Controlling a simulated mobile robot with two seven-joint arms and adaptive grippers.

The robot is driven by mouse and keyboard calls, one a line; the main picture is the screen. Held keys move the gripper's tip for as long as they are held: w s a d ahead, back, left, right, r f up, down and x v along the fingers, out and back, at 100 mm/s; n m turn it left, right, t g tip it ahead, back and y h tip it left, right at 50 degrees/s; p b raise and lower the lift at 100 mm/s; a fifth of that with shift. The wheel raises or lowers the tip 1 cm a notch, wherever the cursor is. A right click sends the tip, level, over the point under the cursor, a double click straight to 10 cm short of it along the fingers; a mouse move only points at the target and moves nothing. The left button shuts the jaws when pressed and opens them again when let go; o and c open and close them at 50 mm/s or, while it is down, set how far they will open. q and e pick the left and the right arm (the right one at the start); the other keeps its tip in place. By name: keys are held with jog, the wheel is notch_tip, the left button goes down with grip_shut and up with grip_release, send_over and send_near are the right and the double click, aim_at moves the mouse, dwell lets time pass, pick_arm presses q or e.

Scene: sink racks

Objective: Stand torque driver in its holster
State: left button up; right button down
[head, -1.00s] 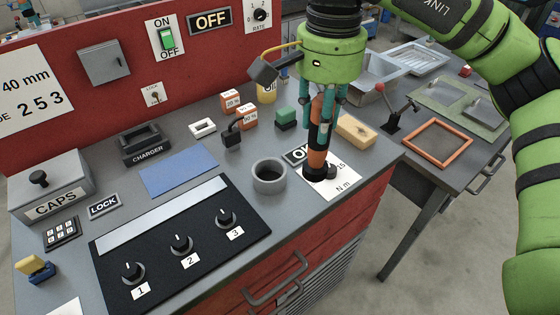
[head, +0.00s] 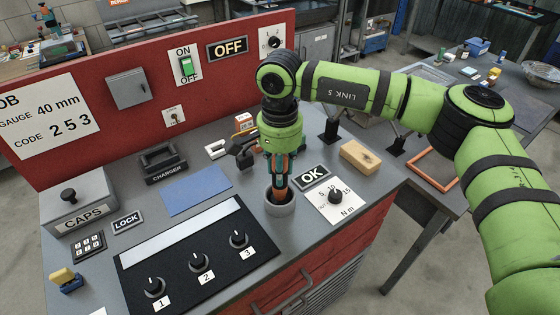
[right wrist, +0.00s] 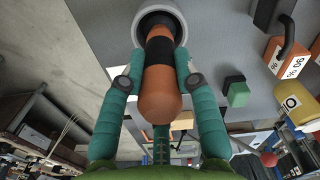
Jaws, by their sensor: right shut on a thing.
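The torque driver (head: 279,184) is orange with a black band. My right gripper (head: 279,170) is shut on it and holds it about upright over the round grey holster (head: 281,210). The driver's lower end is inside the holster's rim. The right wrist view shows the driver (right wrist: 160,85) between the teal fingers, with its far end within the holster ring (right wrist: 180,28). How deep it sits, and whether it touches the bottom, I cannot tell. My left gripper is not in view.
The OK plate (head: 312,176) and torque dial (head: 336,197) lie just right of the holster. The black panel (head: 215,262) with several knobs is in front, the blue mat (head: 196,190) to the left. A tan block (head: 361,156) and charger (head: 163,163) stand further off.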

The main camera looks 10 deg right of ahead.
jog(key=shift+f+b, duration=0.15)
jog(key=shift+b, duration=0.15)
jog(key=c, duration=0.9)
grip_release()
notch_tip(320, 180, up, 11)
jog(key=b, duration=0.2)
jog(key=shift+a+b, duration=0.1)
jog(key=shift+b, duration=0.2)
jog(key=shift+r, duration=0.65)
